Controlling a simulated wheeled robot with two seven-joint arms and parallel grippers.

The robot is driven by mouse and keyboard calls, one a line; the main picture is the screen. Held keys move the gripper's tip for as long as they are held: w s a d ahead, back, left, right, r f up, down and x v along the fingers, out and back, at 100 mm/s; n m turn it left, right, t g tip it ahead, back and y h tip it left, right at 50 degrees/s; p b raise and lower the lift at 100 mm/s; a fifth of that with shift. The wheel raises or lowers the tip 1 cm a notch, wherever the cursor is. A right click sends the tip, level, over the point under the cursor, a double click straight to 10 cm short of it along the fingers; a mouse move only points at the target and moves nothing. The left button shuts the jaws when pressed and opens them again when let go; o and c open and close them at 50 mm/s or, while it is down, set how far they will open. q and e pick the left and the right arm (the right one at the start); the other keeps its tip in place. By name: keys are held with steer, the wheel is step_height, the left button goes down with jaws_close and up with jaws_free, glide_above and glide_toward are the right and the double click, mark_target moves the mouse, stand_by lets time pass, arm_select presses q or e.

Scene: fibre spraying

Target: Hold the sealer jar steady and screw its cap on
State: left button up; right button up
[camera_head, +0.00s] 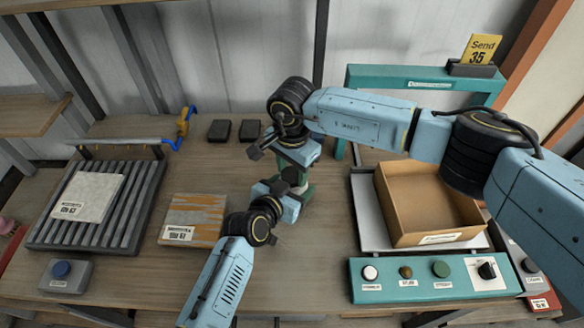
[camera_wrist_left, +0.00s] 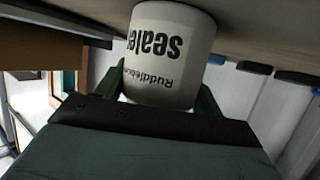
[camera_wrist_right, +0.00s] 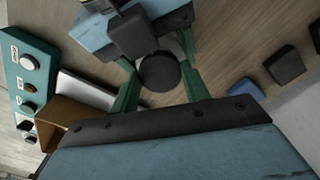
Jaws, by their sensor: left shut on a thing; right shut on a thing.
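The white sealer jar (camera_wrist_left: 168,55) fills the middle of the left wrist view, its label upside down there. My left gripper (camera_wrist_left: 165,92) is shut on its sides with green fingers. In the right wrist view the dark round cap (camera_wrist_right: 160,73) sits between the green fingers of my right gripper (camera_wrist_right: 160,85), which is shut on it. A pale part of the jar shows behind the cap; I cannot tell whether the cap is seated. In the head view my right gripper (camera_head: 297,166) is directly above the left one, and both mostly hide the jar and cap.
An open cardboard box (camera_head: 425,205) stands on the right behind a teal button panel (camera_head: 435,278). A grey slatted rack (camera_head: 120,215) and a striped tile (camera_head: 193,218) lie to the left. Two small black blocks (camera_head: 234,130) lie behind. The table front centre is clear.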

steer(key=shift+f, duration=0.45)
arm_select(q)
steer(key=c, duration=0.5)
arm_select(e)
steer(key=m, duration=0.6)
steer(key=shift+m, duration=0.3)
steer(key=o, duration=0.9)
steer(key=shift+o, duration=0.2)
